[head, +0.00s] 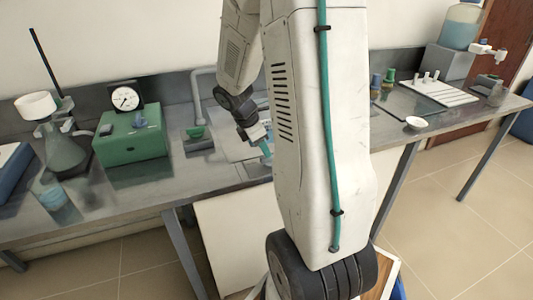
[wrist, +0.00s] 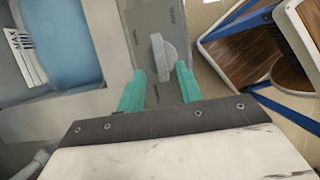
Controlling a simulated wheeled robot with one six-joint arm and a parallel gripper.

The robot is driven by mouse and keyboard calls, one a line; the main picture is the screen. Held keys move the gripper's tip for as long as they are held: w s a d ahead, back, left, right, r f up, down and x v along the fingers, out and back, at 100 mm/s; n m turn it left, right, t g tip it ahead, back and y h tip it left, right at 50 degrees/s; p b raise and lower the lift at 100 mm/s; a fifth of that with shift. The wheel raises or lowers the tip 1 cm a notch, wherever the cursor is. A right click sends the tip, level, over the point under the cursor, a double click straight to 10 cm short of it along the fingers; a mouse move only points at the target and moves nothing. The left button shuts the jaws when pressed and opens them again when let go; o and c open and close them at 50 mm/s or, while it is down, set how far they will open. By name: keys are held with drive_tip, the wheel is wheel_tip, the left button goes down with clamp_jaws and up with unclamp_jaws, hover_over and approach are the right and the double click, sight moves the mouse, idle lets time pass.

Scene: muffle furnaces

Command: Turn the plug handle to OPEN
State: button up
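The plug handle (wrist: 159,56) is a light grey upright bar with a rounded side, on a grey plate (wrist: 145,25) in the wrist view. Its long side runs roughly along the direction of my fingers. Small lettering on the plate is too small to read surely. My gripper (wrist: 160,72) is open, its two teal fingers apart. In the picture the near end of the handle lies between the fingertips, with a gap on each side; whether they are level with it in depth I cannot tell. In the head view my gripper (head: 266,149) is low over the bench; I cannot make out the handle there.
A blue container (wrist: 60,45) with a MAX label is left of the plate. Wood-topped, blue-framed furniture (wrist: 250,50) is at upper right.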

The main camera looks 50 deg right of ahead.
sight(270, 159)
drive_tip(key=shift+x, duration=1.65)
clamp_jaws()
